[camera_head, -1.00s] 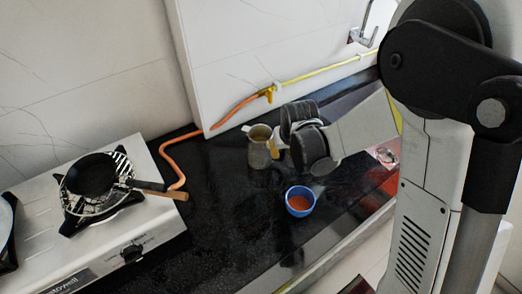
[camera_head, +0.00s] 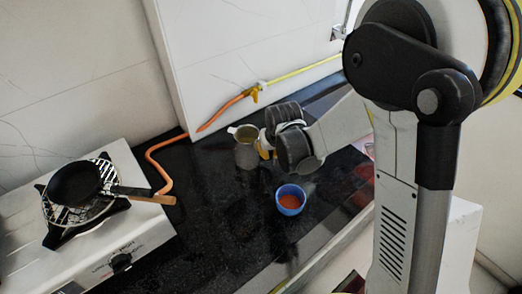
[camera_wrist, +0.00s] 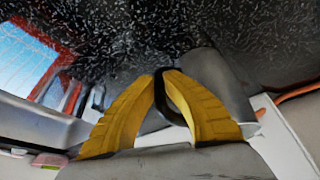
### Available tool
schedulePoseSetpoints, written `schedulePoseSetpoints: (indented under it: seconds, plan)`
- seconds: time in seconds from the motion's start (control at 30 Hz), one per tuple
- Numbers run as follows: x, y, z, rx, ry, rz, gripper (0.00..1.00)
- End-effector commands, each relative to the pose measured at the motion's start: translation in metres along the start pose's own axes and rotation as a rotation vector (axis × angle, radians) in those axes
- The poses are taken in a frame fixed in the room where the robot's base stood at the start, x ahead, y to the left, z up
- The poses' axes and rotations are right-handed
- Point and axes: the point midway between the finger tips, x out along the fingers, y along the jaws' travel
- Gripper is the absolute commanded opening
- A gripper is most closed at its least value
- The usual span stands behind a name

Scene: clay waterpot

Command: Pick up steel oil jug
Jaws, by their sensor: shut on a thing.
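The steel oil jug (camera_head: 246,153) is a grey metal vessel with an open top, upright over the black counter in the head view. In the wrist view its grey side (camera_wrist: 222,85) shows just right of the fingers. My gripper (camera_head: 265,147) is at the jug's right side. In the wrist view the yellow fingertips (camera_wrist: 166,74) come together at the jug's dark handle, shut on it. The contact is partly hidden by the fingers. I cannot tell whether the jug's base touches the counter.
A blue bowl (camera_head: 290,199) with orange-red contents stands in front of my gripper. At left is a gas stove (camera_head: 131,237) with a black pan (camera_head: 77,183) on it. An orange hose (camera_head: 158,151) runs along the wall behind the jug. The counter between stove and bowl is clear.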

Motion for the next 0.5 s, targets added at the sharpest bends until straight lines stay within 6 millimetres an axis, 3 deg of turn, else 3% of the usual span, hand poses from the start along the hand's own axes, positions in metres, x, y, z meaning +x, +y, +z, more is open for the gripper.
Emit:
schedulePoseSetpoints:
  seconds: [0.17,0.33,0.5]
  plan:
    - [-0.013,0.0,-0.006,0.0,0.001,0.0,0.0]
    - [-0.04,0.0,-0.017,0.0,0.001,0.0,0.0]
    - [-0.071,0.017,0.004,0.003,0.0,0.0,0.0]
